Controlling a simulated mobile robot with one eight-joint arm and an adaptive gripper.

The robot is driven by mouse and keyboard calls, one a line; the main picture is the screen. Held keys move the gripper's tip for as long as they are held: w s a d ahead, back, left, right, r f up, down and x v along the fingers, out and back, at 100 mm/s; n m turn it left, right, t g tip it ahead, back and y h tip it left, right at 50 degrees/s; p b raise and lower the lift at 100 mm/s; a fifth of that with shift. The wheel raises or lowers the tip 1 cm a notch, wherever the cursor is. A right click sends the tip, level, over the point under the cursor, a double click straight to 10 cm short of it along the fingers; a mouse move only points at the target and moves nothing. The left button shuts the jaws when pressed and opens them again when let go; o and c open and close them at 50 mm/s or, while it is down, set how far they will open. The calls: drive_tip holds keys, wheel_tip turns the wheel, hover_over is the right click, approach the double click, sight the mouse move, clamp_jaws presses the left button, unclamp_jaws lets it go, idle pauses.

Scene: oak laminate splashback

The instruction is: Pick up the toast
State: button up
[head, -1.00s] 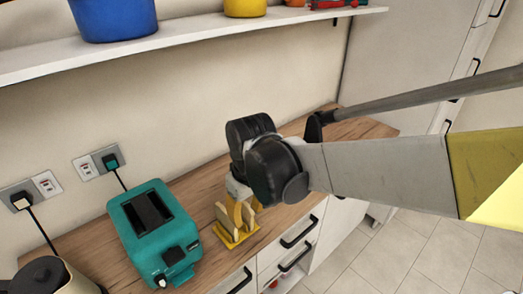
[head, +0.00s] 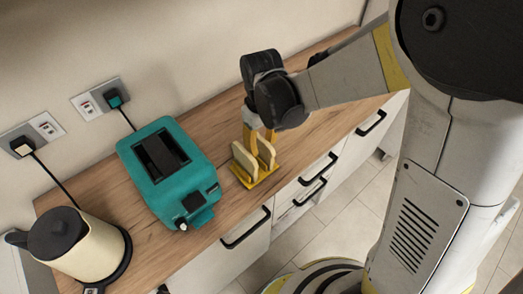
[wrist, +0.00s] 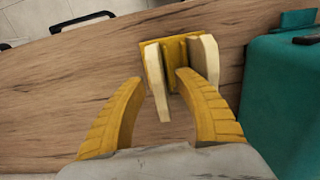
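Two pale slices of toast stand upright in a yellow rack (head: 240,176) on the wooden counter. In the wrist view, one slice of toast (wrist: 155,75) lies between the two yellow fingers of my gripper (wrist: 159,77), with gaps on both sides. The other slice (wrist: 209,58) stands to the right, just beyond the right fingertip. The rack's yellow base (wrist: 176,47) shows between the slices. In the head view, my gripper (head: 259,133) hangs just above and behind the slices, its fingertips partly hidden by them. It is open and empty.
A teal toaster (head: 160,170) stands close left of the rack; its side (wrist: 280,100) fills the wrist view's right edge. A cream kettle (head: 85,245) is farther left. Drawer handles line the counter front. The counter (head: 210,122) behind the toaster is clear.

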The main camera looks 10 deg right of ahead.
wheel_tip(320, 180, down, 3)
drive_tip(key=shift+r+b, duration=0.15)
drive_tip(key=shift+b, duration=0.2)
drive_tip(key=shift+r, duration=0.1)
clamp_jaws()
drive_tip(key=shift+r+p, duration=0.4)
drive_tip(key=shift+r, duration=0.15)
drive_tip(key=r+p, duration=0.1)
drive_tip(key=r, duration=0.1)
drive_tip(key=r+p, duration=0.1)
drive_tip(key=shift+d+r, duration=0.4)
drive_tip(key=s+d+r+p, duration=0.2)
drive_tip(key=d+r, duration=0.4)
drive_tip(key=d, duration=0.4)
drive_tip(key=shift+d+p, duration=0.3)
drive_tip(key=shift+p, duration=0.25)
